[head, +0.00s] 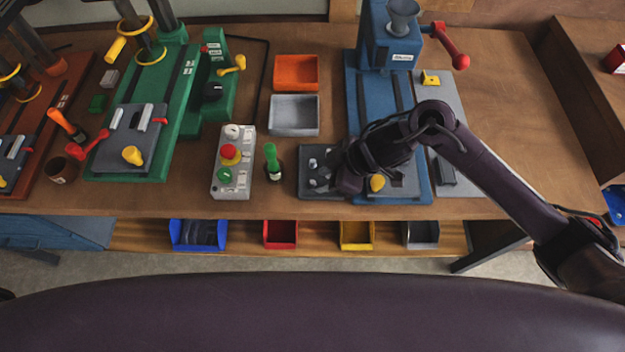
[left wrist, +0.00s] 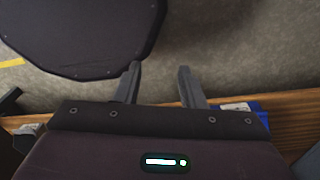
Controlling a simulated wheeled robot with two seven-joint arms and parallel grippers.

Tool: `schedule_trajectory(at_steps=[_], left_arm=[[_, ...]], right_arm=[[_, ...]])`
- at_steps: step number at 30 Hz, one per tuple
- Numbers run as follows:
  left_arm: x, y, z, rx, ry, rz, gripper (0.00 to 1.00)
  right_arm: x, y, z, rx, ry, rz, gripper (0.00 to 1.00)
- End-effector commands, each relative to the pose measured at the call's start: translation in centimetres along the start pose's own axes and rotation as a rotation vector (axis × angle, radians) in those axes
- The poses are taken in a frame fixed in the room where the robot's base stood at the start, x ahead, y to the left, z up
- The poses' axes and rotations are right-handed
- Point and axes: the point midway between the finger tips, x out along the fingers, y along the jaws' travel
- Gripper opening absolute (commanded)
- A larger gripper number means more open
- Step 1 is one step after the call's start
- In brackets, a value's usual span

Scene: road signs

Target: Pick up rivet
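Small light-grey metal pieces (head: 313,163), which may be rivets, are on a dark grey block (head: 318,192) at the front left of the blue press (head: 383,90). My right gripper (head: 343,183) reaches in from the right and is low over the right side of this block, just right of the small pieces. Its fingers are dark and partly hidden by the wrist, so I cannot tell whether they hold anything. My left gripper (left wrist: 158,75) is open and empty in the left wrist view, above the grey floor near the bench edge.
A yellow knob (head: 377,183) is close to my right gripper. A green-handled tool (head: 271,160) and a button box (head: 233,165) stand to the left. Orange (head: 296,72) and grey (head: 294,115) trays lie behind. A green press (head: 165,90) is further left.

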Motion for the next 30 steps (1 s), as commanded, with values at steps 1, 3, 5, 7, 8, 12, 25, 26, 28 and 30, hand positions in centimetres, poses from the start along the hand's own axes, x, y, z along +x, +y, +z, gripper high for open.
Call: schedule_trajectory(at_steps=[1,3,5,7,8,12,25,26,28,30], left_arm=[[-0.7,0.1,0.4,0.0,-0.005,0.001,0.36],[-0.9,0.1,0.2,0.0,-0.002,0.001,0.36],[-0.9,-0.1,-0.7,0.0,0.009,-0.001,0.36],[-1.0,-0.3,-2.2,0.0,0.031,-0.004,0.36],[-1.1,-0.4,-2.9,0.0,0.042,-0.005,0.36],[-1.1,-0.7,-4.7,0.0,0.069,-0.008,0.36],[-1.0,-0.3,-2.0,-0.001,0.029,-0.004,0.36],[-1.0,-0.3,-2.0,-0.001,0.029,-0.004,0.36],[-1.0,-0.3,-2.0,-0.001,0.029,-0.004,0.36],[-1.0,-0.3,-2.1,-0.001,0.03,-0.004,0.36]], right_arm=[[0.7,-0.2,-0.3,0.004,0.0,-0.005,0.28],[1.8,-0.1,-0.3,0.003,-0.001,-0.003,0.28],[2.7,-0.1,-0.3,0.002,0.0,-0.003,0.28],[3.3,-0.1,-0.2,0.002,0.0,-0.001,0.28],[3.4,-0.1,-0.2,0.001,0.0,-0.001,0.28],[3.7,-0.1,-0.2,-0.001,0.0,0.001,0.28],[3.6,-0.1,-0.2,-0.001,0.0,0.001,0.0],[3.6,-0.1,-0.2,-0.001,0.0,0.001,0.0],[3.6,-0.1,-0.2,-0.001,0.0,0.001,0.0],[3.6,-0.1,-0.2,-0.001,0.0,0.001,0.0]])
